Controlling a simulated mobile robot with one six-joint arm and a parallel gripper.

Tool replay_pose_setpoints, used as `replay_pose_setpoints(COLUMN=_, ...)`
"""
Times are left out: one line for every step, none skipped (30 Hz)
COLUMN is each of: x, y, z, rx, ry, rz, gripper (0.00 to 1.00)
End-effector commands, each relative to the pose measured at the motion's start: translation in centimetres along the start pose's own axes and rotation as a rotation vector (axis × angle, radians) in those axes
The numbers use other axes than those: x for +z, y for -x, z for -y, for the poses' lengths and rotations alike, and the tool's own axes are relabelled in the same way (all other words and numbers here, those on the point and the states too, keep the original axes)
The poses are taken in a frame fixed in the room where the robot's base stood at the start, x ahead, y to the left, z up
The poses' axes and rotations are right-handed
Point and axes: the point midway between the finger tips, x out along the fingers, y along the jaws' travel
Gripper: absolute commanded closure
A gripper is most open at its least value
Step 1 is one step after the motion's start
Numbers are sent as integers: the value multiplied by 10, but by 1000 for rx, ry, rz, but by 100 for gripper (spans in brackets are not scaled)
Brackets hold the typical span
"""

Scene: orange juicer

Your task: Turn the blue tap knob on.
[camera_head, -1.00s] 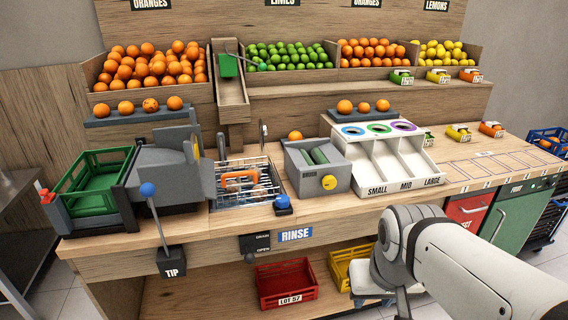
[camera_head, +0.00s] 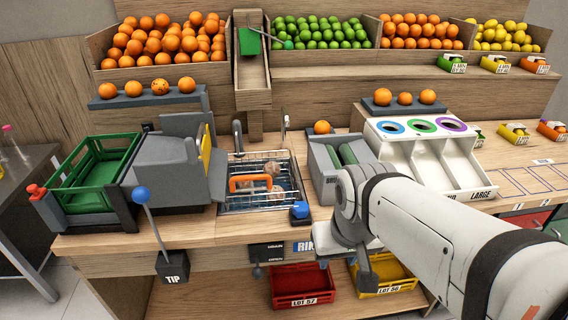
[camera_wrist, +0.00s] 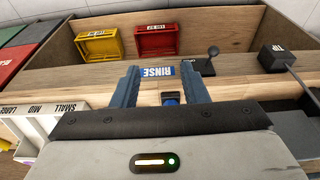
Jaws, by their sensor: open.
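The blue tap knob (camera_head: 300,209) sits on a dark base at the front edge of the counter, just right of the sink basin (camera_head: 258,183). In the wrist view the knob (camera_wrist: 170,98) shows as a small blue block with a dark part. My gripper (camera_wrist: 160,72) is open and empty, with its two blue-grey fingers on either side of the knob in that picture. The gap between fingers and knob in depth cannot be told. In the head view my arm is just right of the knob, and the fingers are not clearly seen.
The blue RINSE label (camera_wrist: 157,72) is on the counter front. A drain lever (camera_wrist: 208,62) and the TIP box (camera_wrist: 275,58) are nearby. The grey juicing box (camera_head: 323,180) stands right of the knob. Red (camera_head: 300,283) and yellow (camera_head: 380,274) crates sit below.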

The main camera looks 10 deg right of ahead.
Motion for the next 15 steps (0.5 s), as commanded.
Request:
replay_pose_setpoints(x=-2, y=-1, z=0, rx=2, ry=-5, rz=1, gripper=55)
replay_pose_setpoints(x=-5, y=-2, z=0, rx=5, ry=-12, rz=1, gripper=53)
replay_pose_setpoints(x=-10, y=-4, z=0, rx=10, ry=-27, rz=3, gripper=50)
replay_pose_setpoints(x=-15, y=-6, z=8, rx=18, ry=-48, rz=4, gripper=47)
replay_pose_setpoints(x=-22, y=-8, z=13, rx=26, ry=-69, rz=5, gripper=45)
replay_pose_setpoints(x=-33, y=-12, z=14, rx=40, ry=-101, rz=5, gripper=42)
replay_pose_setpoints(x=-43, y=-16, z=15, rx=52, ry=-131, rz=5, gripper=39)
replay_pose_setpoints(x=-54, y=-20, z=15, rx=64, ry=-164, rz=4, gripper=37)
replay_pose_setpoints(x=-71, y=-27, z=15, rx=84, ry=-214, rz=1, gripper=34)
replay_pose_setpoints(x=-84, y=-32, z=16, rx=99, ry=-254, rz=-3, gripper=34)
replay_pose_setpoints(x=-97, y=-38, z=16, rx=113, ry=-295, rz=-9, gripper=34)
replay_pose_setpoints(x=-115, y=-47, z=18, rx=133, ry=-349, rz=-18, gripper=34)
replay_pose_setpoints(x=-128, y=-53, z=19, rx=147, ry=-389, rz=-26, gripper=34)
replay_pose_setpoints(x=-141, y=-60, z=20, rx=160, ry=-429, rz=-36, gripper=34)
replay_pose_setpoints(x=-158, y=-69, z=23, rx=176, ry=-482, rz=-50, gripper=34)
